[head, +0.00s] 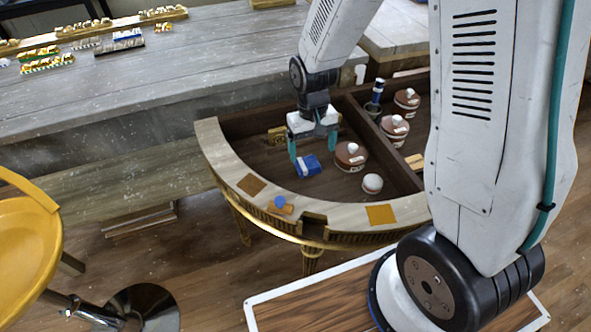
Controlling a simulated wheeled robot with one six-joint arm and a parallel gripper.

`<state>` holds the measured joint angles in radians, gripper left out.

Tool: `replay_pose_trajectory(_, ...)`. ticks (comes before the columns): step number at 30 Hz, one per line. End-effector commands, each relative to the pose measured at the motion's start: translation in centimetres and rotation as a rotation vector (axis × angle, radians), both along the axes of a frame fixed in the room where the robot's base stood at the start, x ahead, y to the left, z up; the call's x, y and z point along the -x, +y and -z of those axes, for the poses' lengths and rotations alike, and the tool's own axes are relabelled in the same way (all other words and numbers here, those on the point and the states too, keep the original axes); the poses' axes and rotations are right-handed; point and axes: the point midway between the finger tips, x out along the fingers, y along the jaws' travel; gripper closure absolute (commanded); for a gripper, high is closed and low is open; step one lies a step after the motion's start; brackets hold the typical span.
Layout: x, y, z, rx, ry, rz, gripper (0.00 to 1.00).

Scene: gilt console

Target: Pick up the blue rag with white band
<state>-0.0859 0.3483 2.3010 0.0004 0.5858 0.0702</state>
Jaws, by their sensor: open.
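The blue rag with a white band (307,168) lies in the left compartment of the half-round gilt console (207,137), as a small folded blue bundle. My gripper (313,153) points down into that compartment, right over the rag. Its teal fingers are apart, one at the rag's left side and one to its upper right. The fingers look open, and I cannot tell whether they touch the rag. The white band shows only as a small pale patch.
A reddish-brown lidded pot (350,158) and a small white-topped pot (372,184) stand just right of the rag. A divider (381,148) separates several items beyond. A blue round thing (280,202) lies on the front rim beside coloured squares.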

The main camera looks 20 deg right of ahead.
Motion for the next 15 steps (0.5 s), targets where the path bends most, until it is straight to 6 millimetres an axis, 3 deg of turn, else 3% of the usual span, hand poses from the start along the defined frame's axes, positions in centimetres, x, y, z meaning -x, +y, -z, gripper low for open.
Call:
replay_pose_trajectory(3, -2.0, 0.0, -0.2, -0.006, -0.081, 0.011, 0.13)
replay_pose_trajectory(15, -2.2, -0.3, 4.2, -0.007, -0.09, 0.016, 0.13)
